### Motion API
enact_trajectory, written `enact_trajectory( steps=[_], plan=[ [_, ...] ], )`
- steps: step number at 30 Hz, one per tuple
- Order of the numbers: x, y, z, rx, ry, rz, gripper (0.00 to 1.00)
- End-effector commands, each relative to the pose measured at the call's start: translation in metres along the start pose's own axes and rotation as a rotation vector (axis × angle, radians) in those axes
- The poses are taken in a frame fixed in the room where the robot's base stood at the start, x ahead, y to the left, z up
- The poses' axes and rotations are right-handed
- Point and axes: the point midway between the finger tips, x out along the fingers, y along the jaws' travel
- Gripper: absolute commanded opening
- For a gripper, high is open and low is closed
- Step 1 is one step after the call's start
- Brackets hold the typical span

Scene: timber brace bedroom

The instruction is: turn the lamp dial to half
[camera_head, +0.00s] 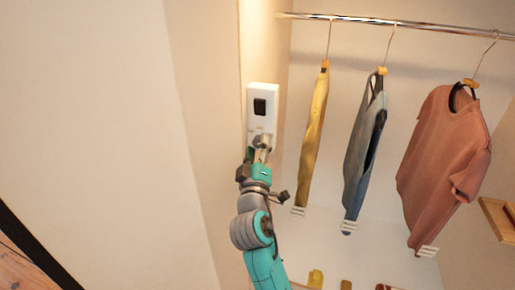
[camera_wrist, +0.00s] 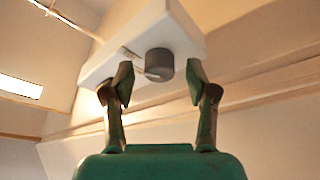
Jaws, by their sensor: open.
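The white wall panel (camera_head: 258,122) is on the wall edge left of the hanging clothes, with a small dark window on its upper half. In the wrist view the panel (camera_wrist: 150,38) is seen from below, tilted, with a round dark grey dial (camera_wrist: 159,63) standing out from it. My gripper (camera_wrist: 161,76) is open, one finger on each side of the dial, with a visible gap on both sides. In the head view my gripper (camera_head: 261,156) is at the panel's lower end and largely hides the dial. I cannot make out the dial's setting mark.
A metal rail (camera_head: 400,24) crosses the top right. A yellow garment (camera_head: 313,125), a blue-grey one (camera_head: 360,145) and a rust shirt (camera_head: 445,155) hang right of my arm. A wooden shelf (camera_head: 496,217) is at the right edge. The wall to the left is bare.

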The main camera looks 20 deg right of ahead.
Motion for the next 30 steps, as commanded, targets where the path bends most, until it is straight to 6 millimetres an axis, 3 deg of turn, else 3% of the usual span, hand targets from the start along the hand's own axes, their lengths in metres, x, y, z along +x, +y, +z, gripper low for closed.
enact_trajectory(
  steps=[7,12,14,30],
  plan=[
    [0.0004,0.0,0.0,0.0,0.0,0.0,0.55],
    [0.0003,0.0001,0.0,0.0,0.0,0.0,0.12],
    [0.0003,0.0,0.0,0.0,0.0,0.0,0.0],
    [0.0003,0.0013,0.0001,-0.127,0.004,-0.048,0.0]
  ],
)
